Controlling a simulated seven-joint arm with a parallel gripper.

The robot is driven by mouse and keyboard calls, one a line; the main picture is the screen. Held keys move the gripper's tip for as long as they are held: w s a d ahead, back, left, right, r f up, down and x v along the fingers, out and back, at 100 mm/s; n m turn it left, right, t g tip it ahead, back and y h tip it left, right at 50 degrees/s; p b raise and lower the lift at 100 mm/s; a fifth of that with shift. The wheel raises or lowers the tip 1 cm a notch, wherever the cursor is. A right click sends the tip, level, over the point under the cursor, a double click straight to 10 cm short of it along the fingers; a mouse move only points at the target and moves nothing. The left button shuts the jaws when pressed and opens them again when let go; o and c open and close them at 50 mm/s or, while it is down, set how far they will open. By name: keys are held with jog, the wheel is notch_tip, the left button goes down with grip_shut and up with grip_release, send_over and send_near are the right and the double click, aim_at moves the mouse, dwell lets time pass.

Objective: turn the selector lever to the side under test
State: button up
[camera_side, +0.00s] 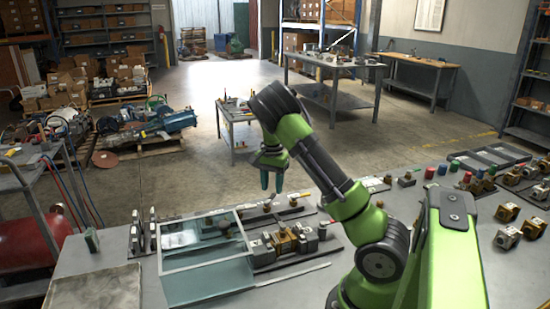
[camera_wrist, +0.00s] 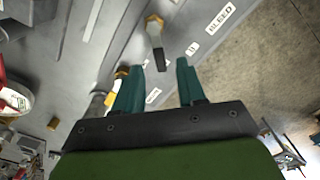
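My gripper (camera_wrist: 162,68) is open, its two teal fingers apart with nothing held between them. In the wrist view a small lever (camera_wrist: 157,42) has a brass-coloured hub at the top and a dark handle pointing down toward the gap between my fingertips. Whether the fingertips touch it or stay short of it I cannot tell. A white label reading BLEED (camera_wrist: 220,18) is to the right of the lever, with smaller labels nearby. In the side view my gripper (camera_side: 271,186) points down above the back of the bench fixture; the lever is too small to make out clearly there.
A glass-walled tank (camera_side: 207,277) stands on the bench at the left front. A brass valve assembly (camera_side: 286,241) lies beside it, in front of my gripper. Several loose fittings (camera_side: 507,237) sit at the right. A grey plate (camera_side: 95,295) lies at the front left.

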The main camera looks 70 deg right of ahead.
aim_at(279, 209)
jog(key=shift+f, duration=1.1)
grip_shut()
jog(key=m, duration=0.2)
jog(key=s+m, duration=0.1)
jog(key=m, duration=0.1)
jog(key=shift+s+a, duration=0.2)
jog(key=shift+s+a+m, duration=0.15)
jog(key=shift+s+m, duration=0.1)
jog(key=shift+m, duration=0.6)
jog(key=shift+s+a+m, duration=0.1)
jog(key=shift+s+m, duration=0.1)
jog(key=shift+m, duration=0.6)
jog(key=shift+s+a+m, duration=0.15)
jog(key=shift+s+m, duration=0.1)
jog(key=shift+m, duration=0.6)
